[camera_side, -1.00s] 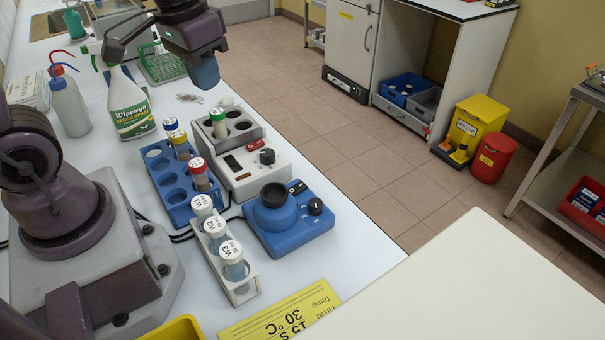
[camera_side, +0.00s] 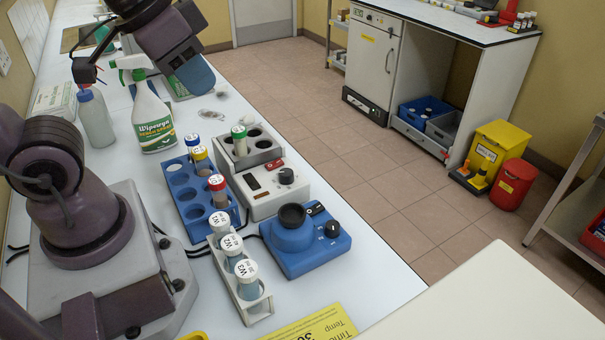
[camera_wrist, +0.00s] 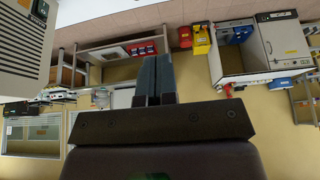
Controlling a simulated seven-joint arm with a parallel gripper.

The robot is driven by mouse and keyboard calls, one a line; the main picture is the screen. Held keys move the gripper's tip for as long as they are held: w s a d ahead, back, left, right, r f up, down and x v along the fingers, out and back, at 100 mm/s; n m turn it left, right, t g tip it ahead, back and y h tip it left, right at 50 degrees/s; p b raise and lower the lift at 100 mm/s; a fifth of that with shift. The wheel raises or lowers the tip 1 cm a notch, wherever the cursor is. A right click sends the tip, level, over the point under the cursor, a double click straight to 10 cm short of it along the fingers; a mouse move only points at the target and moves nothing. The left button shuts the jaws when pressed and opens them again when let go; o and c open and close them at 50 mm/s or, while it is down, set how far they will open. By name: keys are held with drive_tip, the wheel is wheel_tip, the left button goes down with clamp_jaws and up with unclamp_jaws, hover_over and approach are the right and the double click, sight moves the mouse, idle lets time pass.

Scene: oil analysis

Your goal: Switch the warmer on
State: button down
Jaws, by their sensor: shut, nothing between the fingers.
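The warmer (camera_side: 266,197) is a white box in the side view with a metal heating block (camera_side: 263,157) at its back. Its front panel has a red switch (camera_side: 275,165), a black knob (camera_side: 287,175) and a small dark panel. Which way the red switch is set is too small to tell. A tube with a green cap (camera_side: 239,133) stands in the block. My gripper (camera_side: 195,76) is raised beyond the warmer, near the spray bottle, well apart from the switch. In the wrist view its fingers (camera_wrist: 155,80) are together and empty; the warmer is not visible there.
A blue rack (camera_side: 190,196) with capped tubes stands left of the warmer. A blue mixer (camera_side: 295,247) and a white rack of several tubes (camera_side: 257,308) are in front. A spray bottle (camera_side: 153,122) stands behind. The bench's right edge is close to the warmer.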

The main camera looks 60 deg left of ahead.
drive_tip(key=w+f+n+g, duration=0.1)
drive_tip(key=w+f+g, duration=0.2)
drive_tip(key=w+f, duration=0.1)
drive_tip(key=n+g+y, duration=0.2)
drive_tip(key=n+y, duration=0.2)
drive_tip(key=n, duration=1.1)
hover_over(279, 160)
drive_tip(key=s+d, duration=0.1)
drive_tip(key=d, duration=0.3)
wheel_tip(279, 160, down, 9)
drive_tip(key=shift+a+f+n, duration=0.15)
drive_tip(key=shift+n, duration=0.95)
drive_tip(key=x, duration=0.4)
drive_tip(key=d+x, duration=0.1)
drive_tip(key=x, duration=0.8)
drive_tip(key=shift+w+d+f, duration=0.15)
drive_tip(key=shift+w, duration=0.1)
drive_tip(key=shift+w+f, duration=0.1)
drive_tip(key=shift+f, duration=0.35)
